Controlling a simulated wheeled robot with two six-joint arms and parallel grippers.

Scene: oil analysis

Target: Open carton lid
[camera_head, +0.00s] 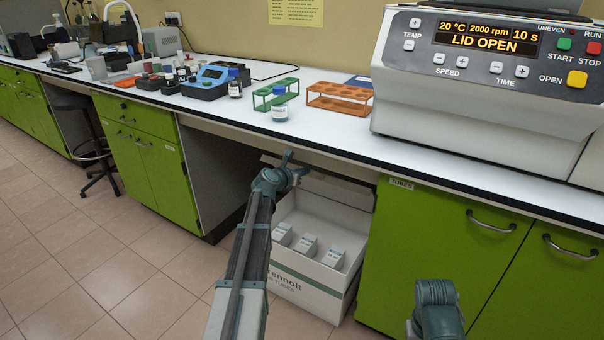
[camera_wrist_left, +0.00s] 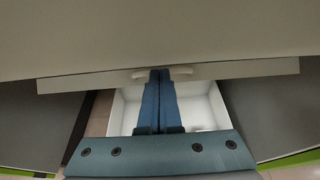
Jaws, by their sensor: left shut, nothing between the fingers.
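The white carton (camera_head: 310,289) stands on the floor in the gap under the bench, with printed lettering on its front. Its top is open in the head view, and several small white boxes (camera_head: 306,245) stand inside. A raised pale flap (camera_head: 345,189) shows at its back edge, partly hidden by my left gripper. My left gripper (camera_head: 289,160) is shut and empty, above the carton's back left part near the bench edge. In the left wrist view its closed fingers (camera_wrist_left: 160,75) point away over the white carton interior (camera_wrist_left: 202,108). My right gripper is out of view; only part of that arm shows.
The bench top (camera_head: 330,135) overhangs the carton. Green cabinets (camera_head: 440,250) flank the gap. A centrifuge (camera_head: 470,100) stands at right.

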